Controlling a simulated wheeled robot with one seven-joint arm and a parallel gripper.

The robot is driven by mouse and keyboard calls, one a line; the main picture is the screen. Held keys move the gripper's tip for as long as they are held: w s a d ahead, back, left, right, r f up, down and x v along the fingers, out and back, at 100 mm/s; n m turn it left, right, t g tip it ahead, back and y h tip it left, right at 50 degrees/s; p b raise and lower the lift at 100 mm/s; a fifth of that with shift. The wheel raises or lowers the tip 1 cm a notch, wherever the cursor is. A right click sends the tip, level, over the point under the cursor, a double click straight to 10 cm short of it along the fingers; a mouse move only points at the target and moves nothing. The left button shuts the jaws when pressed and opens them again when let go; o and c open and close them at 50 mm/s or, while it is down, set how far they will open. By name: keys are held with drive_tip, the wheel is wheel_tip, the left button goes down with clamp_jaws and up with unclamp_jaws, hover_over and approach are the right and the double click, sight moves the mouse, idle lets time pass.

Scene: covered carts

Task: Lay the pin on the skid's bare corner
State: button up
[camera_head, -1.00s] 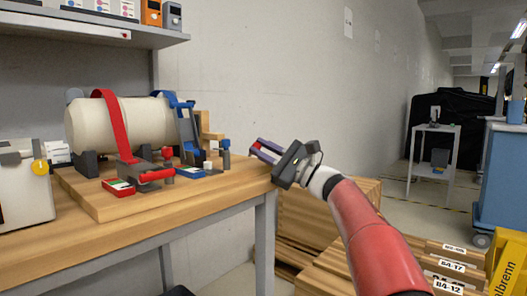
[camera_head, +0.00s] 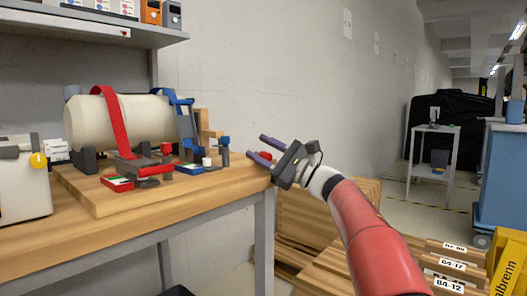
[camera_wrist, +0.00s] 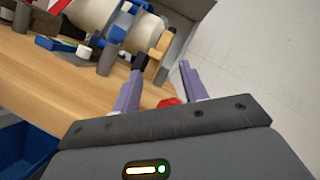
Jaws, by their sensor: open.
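The skid (camera_head: 105,205) is a thick wooden board on the bench, carrying a cream cylinder (camera_head: 115,122) under red and blue straps. Its right end shows bare wood in the wrist view (camera_wrist: 60,92). My gripper (camera_head: 257,147) is open at the right end of the bench, its purple fingers spread apart. They also show in the wrist view (camera_wrist: 160,65). A small red thing (camera_wrist: 168,103) shows low between the fingers, partly hidden by my gripper's body. It may be the pin, but I cannot tell what it rests on.
A blue-topped grey post (camera_head: 225,153) and a small white cap (camera_head: 207,161) stand near the skid's right end. A pale case (camera_head: 22,188) is at the left. Stacked wooden boards (camera_head: 310,225) lie below my arm. A blue bin (camera_wrist: 25,150) shows in the wrist view.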

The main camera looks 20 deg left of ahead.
drive_tip(key=shift+f, duration=0.1)
drive_tip(key=w+b+v, duration=0.1)
drive_tip(key=b+v, duration=0.1)
drive_tip(key=v, duration=0.5)
drive_tip(key=shift+s+d, duration=0.35)
drive_tip(key=shift+s, duration=0.2)
drive_tip(key=shift+f, duration=0.1)
